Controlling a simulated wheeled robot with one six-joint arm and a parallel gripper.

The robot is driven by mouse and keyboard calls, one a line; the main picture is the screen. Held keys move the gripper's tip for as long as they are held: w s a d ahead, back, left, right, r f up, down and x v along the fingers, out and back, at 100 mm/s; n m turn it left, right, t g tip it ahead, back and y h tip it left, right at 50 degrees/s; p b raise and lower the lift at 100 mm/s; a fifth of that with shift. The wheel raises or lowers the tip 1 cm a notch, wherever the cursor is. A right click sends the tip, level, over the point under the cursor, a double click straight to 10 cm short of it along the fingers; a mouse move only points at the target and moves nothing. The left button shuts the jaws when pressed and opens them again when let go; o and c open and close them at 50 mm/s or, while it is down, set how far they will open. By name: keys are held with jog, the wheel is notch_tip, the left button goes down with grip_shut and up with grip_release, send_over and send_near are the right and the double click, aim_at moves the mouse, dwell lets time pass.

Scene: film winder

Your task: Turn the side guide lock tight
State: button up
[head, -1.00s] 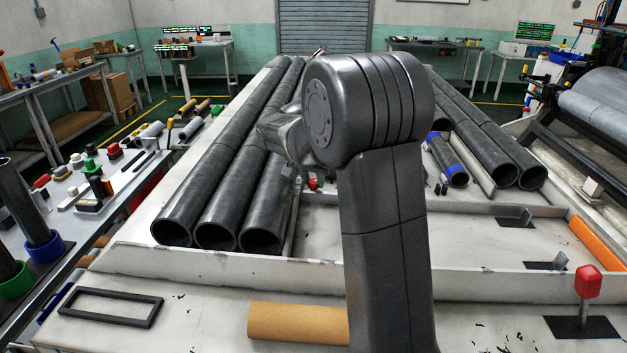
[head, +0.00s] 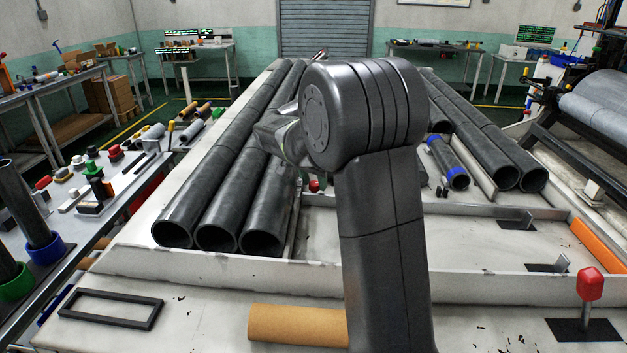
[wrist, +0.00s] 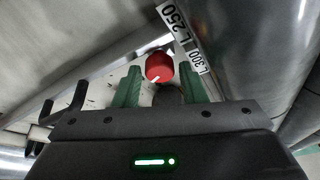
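The side guide lock appears to be the round red knob (wrist: 159,67) with a short white mark on its lower left, in the wrist view. In the head view a small red knob (head: 314,186) shows low behind my arm, beside the right edge of the left tubes. My gripper (wrist: 160,82) has two green fingers, spread apart, with the knob framed between their tips and a gap on both sides. I cannot tell how deep the knob sits between them. In the head view my arm hides the gripper's fingers.
White labels reading L 250 and L 300 (wrist: 183,35) lie close by the knob. Long black tubes (head: 216,170) flank the arm on the left, with more on the right (head: 495,150). A red-topped lever (head: 590,285) stands front right. A brown roll (head: 298,325) lies in front.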

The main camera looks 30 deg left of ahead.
jog(key=v, duration=1.3)
jog(key=shift+r, duration=0.4)
jog(key=shift+s, duration=0.1)
